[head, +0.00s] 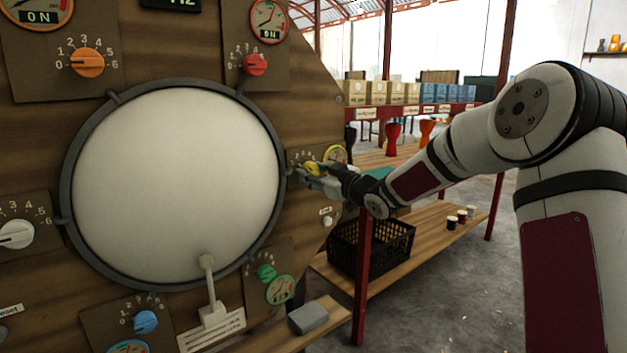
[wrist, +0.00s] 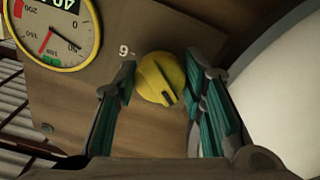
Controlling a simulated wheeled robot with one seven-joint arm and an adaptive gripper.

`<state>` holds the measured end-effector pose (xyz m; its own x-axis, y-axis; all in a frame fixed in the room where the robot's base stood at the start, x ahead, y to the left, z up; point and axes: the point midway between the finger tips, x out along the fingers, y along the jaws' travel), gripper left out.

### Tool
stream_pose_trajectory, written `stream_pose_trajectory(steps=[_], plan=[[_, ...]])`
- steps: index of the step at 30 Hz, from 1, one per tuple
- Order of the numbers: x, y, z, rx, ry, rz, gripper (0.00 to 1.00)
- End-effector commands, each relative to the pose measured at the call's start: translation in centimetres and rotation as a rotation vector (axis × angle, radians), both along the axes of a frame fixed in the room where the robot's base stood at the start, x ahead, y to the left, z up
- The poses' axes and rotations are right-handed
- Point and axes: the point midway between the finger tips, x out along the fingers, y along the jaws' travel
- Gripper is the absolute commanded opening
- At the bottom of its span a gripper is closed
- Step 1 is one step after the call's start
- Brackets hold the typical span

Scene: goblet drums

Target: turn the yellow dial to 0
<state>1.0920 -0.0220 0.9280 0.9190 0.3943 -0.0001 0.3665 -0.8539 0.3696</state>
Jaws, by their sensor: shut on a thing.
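The yellow dial (head: 313,167) sits on a small brown plate at the right of the big round drumhead. In the wrist view the yellow dial (wrist: 158,80) is between my two fingers, with a dark mark running to its lower right. My gripper (head: 306,172) reaches it from the right and is shut on it; in the wrist view my gripper (wrist: 160,73) has one finger on each side. An upside-down 6 (wrist: 124,51) shows beside the dial. The other numbers are hidden or too small, so I cannot read the dial's setting.
A yellow-rimmed gauge (wrist: 50,30) is beside the dial. The white drumhead (head: 175,185) fills the middle of the wooden panel. Orange (head: 88,63), red (head: 255,65), white (head: 16,235), blue (head: 146,322) and green (head: 266,272) dials surround it. Shelves stand behind my arm.

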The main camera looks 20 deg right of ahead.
Motion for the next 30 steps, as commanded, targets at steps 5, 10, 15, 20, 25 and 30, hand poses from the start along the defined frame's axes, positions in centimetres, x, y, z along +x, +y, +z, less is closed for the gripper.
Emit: stream_pose_trajectory(steps=[5, 10, 15, 20, 25, 30], plan=[[0.01, 0.13, -0.17, -0.156, -0.070, 0.002, 0.09], [0.02, 0.06, -0.14, -0.299, -0.132, 0.001, 0.09], [0.02, -0.02, -0.13, -0.423, -0.183, 0.001, 0.09], [0.03, -0.02, -0.04, -0.515, -0.223, 0.001, 0.09], [0.03, -0.05, -0.02, -0.581, -0.250, 0.000, 0.09], [0.04, -0.06, 0.07, -0.616, -0.265, 0.001, 0.09]])
